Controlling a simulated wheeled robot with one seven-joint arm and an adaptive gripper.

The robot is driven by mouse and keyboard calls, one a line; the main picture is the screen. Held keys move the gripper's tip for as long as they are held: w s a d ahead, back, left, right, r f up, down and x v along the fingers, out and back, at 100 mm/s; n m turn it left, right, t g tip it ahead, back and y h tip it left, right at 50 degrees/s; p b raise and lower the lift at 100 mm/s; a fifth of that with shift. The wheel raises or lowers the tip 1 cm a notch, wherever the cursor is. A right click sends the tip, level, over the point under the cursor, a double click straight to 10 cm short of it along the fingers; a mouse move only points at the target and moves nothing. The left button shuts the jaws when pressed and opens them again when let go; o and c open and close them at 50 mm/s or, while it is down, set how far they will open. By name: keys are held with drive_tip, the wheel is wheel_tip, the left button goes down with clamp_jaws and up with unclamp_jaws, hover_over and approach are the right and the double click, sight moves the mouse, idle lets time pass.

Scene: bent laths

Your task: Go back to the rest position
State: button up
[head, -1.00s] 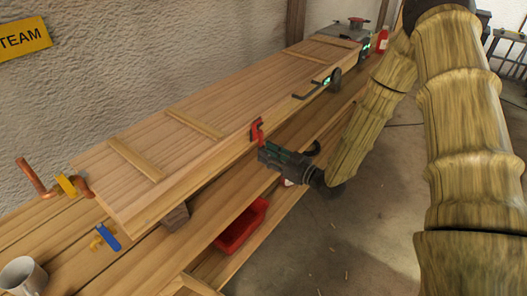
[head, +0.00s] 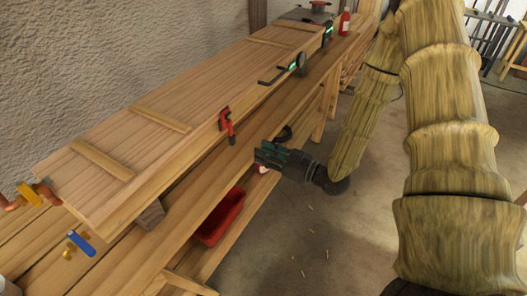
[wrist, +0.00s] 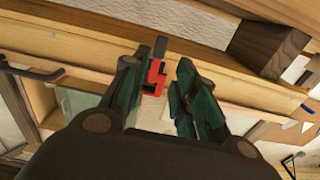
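My gripper (head: 262,156) hangs beside the bench's front edge, apart from the red clamp (head: 227,125). In the wrist view its two green fingers (wrist: 158,88) stand apart with nothing held between them. The red clamp sits upright at the front edge of the long wooden panel (head: 165,105). In the wrist view the red clamp (wrist: 155,76) shows in the gap beyond the fingers. My arm runs from the gripper up to the right.
The bench (head: 185,215) bears the panel. A red bin (head: 220,218) stands below. A blue clamp (head: 80,243) and a copper and yellow clamp (head: 40,194) are at the near left. A black-handled clamp (head: 298,66) and a red bottle (head: 344,23) are farther back.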

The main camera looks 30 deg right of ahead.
drive_tip(key=s+a+f+m+g+h, duration=0.2)
drive_tip(key=s+a+f+g+h, duration=0.15)
drive_tip(key=f, duration=0.65)
drive_tip(key=s+a+f+m+g+h, duration=0.25)
drive_tip(key=s+f, duration=0.25)
drive_tip(key=f, duration=0.4)
drive_tip(key=s+f+g+h, duration=0.1)
drive_tip(key=s+f+g, duration=0.2)
drive_tip(key=s, duration=0.5)
drive_tip(key=s+a+f+m+g+h, duration=0.1)
drive_tip(key=s+f+g, duration=0.2)
drive_tip(key=s+f, duration=0.2)
drive_tip(key=s+f+m+g+h, duration=0.1)
drive_tip(key=s+f+g, duration=0.2)
drive_tip(key=s, duration=0.8)
drive_tip(key=shift+s+a+f+h, duration=0.15)
drive_tip(key=shift+s+f+h, duration=0.2)
drive_tip(key=shift+f+h, duration=0.1)
drive_tip(key=shift+a, duration=0.1)
